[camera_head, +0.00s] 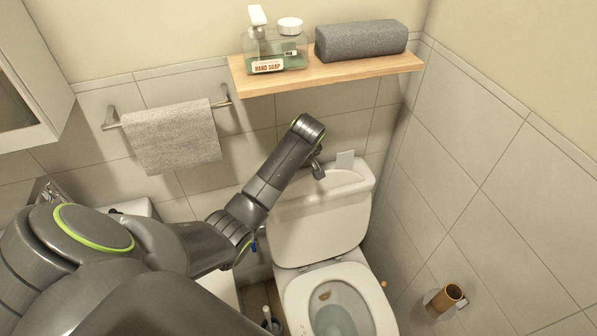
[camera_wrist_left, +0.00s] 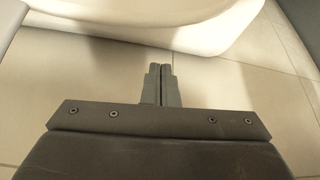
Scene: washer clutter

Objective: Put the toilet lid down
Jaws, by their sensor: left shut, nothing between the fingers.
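The toilet lid (camera_head: 318,222) is white and stands raised, leaning back against the tank (camera_head: 355,185). The toilet seat (camera_head: 300,297) is down and the bowl (camera_head: 338,315) shows open. My right gripper is not in view.
A towel rail with a grey towel (camera_head: 172,138) is at left. A paper-roll holder (camera_head: 445,297) is on the right wall.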

